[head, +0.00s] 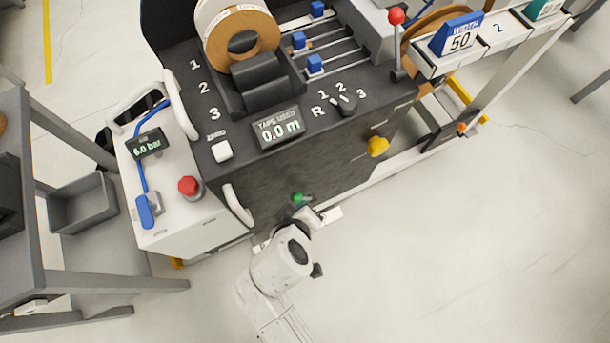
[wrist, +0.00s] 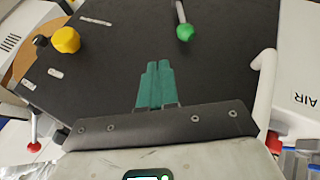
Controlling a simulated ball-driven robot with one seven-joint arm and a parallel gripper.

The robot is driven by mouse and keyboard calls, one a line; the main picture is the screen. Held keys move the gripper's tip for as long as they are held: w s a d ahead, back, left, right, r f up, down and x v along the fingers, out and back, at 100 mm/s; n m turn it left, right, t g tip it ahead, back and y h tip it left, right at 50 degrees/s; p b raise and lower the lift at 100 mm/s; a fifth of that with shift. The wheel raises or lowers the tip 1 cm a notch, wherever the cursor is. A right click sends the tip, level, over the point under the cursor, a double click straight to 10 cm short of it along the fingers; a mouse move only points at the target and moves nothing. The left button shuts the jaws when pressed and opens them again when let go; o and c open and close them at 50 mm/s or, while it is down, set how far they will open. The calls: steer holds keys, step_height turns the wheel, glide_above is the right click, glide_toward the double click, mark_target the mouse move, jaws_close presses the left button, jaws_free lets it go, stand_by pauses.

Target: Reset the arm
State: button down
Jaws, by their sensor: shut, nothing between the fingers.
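My arm (head: 280,262) reaches up from the bottom of the head view towards the front of the dark machine (head: 335,150). My gripper (wrist: 158,66) shows in the wrist view as two green fingers side by side, shut with nothing between them. They point at the machine's dark front panel (wrist: 115,75). A lever with a green knob (wrist: 185,32) lies just beyond the fingertips and to their right, apart from them in the picture. The green knob also shows in the head view (head: 297,198), close to the end of my arm. The fingers are not clear in the head view.
A yellow knob (head: 378,146) sticks out of the machine front. A white cabinet (head: 165,190) with a red button (head: 189,186) and a handle (head: 238,205) stands to the left. A grey bench (head: 90,285) is farther left. The floor (head: 450,250) to the right is clear.

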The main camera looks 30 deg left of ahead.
steer(key=shift+s+r, duration=0.1)
steer(key=shift+r, duration=0.05)
stand_by(0.5)
steer(key=w+d+r+m+g+h+p, duration=0.1)
steer(key=d+m+g+h+p, duration=0.35)
steer(key=d, duration=1.55)
steer(key=s+d+r+m+g+y, duration=0.1)
steer(key=s+d+m, duration=0.3)
steer(key=d, duration=0.4)
steer(key=s+d+r+m+g+y+b, duration=0.1)
steer(key=s+d+r+m, duration=0.3)
steer(key=s+d, duration=0.3)
steer(key=shift+d, duration=1.05)
steer(key=shift+m+y, duration=0.25)
